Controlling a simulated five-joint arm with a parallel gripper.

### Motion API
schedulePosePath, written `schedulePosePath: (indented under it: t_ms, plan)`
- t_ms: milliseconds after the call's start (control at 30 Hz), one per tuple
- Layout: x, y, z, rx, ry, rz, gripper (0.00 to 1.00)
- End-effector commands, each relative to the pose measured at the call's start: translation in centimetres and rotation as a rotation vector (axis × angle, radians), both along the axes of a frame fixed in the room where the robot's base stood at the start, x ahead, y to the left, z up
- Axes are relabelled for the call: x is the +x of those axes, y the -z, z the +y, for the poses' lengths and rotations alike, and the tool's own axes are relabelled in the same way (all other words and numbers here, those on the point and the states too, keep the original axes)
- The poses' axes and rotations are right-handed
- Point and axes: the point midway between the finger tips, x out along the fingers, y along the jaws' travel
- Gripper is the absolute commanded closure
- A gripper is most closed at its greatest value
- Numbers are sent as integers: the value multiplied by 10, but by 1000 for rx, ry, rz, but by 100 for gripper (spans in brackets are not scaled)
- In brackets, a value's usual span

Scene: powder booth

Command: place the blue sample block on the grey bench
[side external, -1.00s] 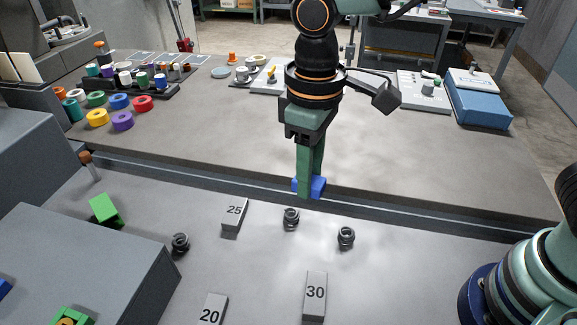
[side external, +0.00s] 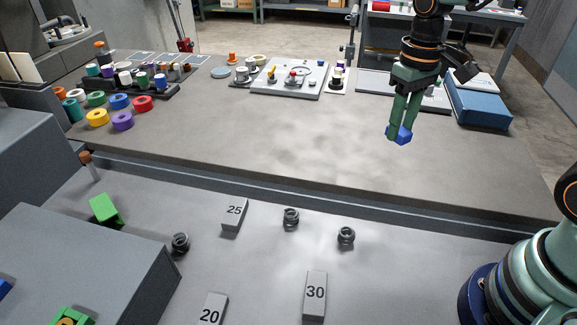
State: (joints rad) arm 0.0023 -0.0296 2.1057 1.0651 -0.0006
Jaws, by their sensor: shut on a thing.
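The blue sample block (side external: 403,136) is between the fingertips of my gripper (side external: 398,130) in the side external view, at the right of the picture. My gripper is shut on it and points down. The fingers hide part of the block. The grey bench (side external: 270,155) spans the middle of the picture. The block shows in front of the bench's right part. It appears held above the surface, but the exact gap cannot be told.
Coloured rings (side external: 121,121) and a black rack (side external: 150,91) stand at the bench's left. A tray with fittings (side external: 290,80) and a blue case (side external: 480,105) are at the back. Nearer, numbered blocks (side external: 315,292), black knobs (side external: 346,237) and a green block (side external: 104,209) lie below. The bench's middle is clear.

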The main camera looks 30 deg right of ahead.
Motion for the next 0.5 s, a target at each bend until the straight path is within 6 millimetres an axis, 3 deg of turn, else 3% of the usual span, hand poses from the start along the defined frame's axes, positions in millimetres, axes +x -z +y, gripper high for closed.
schedulePosePath:
  t_ms: [333, 500]
  plan:
    - [1, 0, 3, 0, -9, 0, 100]
    - [8, -3, 32, 0, -83, 1, 100]
